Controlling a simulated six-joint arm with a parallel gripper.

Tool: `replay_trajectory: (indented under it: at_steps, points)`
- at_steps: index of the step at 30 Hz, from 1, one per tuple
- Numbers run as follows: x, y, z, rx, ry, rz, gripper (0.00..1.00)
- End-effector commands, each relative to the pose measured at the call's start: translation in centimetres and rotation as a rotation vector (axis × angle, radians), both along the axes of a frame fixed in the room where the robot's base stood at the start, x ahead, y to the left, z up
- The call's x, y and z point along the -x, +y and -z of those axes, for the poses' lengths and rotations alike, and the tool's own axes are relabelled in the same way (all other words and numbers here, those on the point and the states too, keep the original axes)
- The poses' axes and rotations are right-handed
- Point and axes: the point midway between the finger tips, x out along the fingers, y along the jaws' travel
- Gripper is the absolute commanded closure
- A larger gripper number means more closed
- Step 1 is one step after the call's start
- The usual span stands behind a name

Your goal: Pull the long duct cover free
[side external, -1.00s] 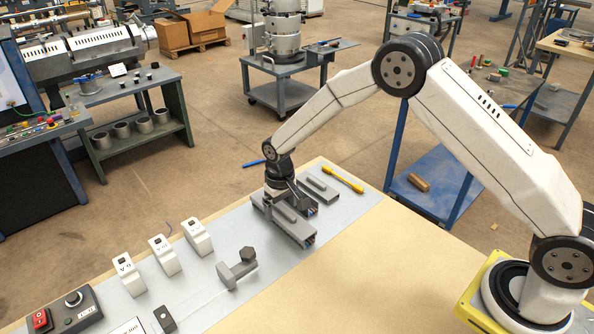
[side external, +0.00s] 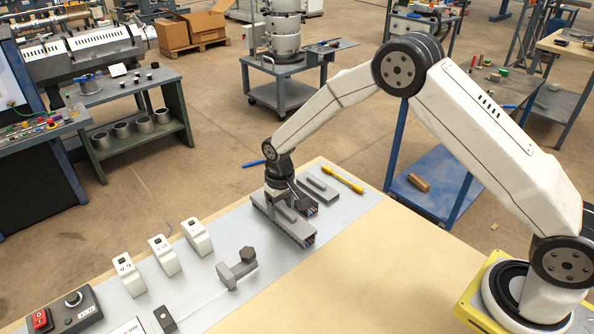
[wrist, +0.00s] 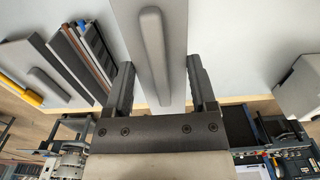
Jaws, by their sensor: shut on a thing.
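The long duct cover (side external: 283,217) is a flat grey strip with a raised bar handle, on the front of two cable ducts on the grey panel. My gripper (side external: 284,200) points down and is shut on the cover. In the wrist view, the cover (wrist: 153,55) lies between the two fingers of my gripper (wrist: 163,85), one on each side. Wire ends show at the near end of the front duct (side external: 309,241). I cannot tell clearly how far the cover stands above its duct. A shorter covered duct (side external: 318,190) with its own handle lies just behind.
A yellow tool (side external: 343,179) lies beyond the ducts. A grey T-shaped part with a dark knob (side external: 237,268) and several white modules (side external: 196,236) stand on the panel to the left. The beige tabletop (side external: 330,285) in front is clear.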

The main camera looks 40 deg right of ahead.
Motion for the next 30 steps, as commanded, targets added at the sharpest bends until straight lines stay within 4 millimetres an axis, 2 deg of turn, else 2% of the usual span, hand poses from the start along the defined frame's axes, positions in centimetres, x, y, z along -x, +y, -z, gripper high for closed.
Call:
replay_trajectory:
  at_steps: [14, 30]
  points:
    - [0.0, 0.0, -0.4, 0.000, 0.000, 0.000, 0.89]
    - [0.0, 0.0, -2.9, 0.000, 0.000, 0.000, 0.89]
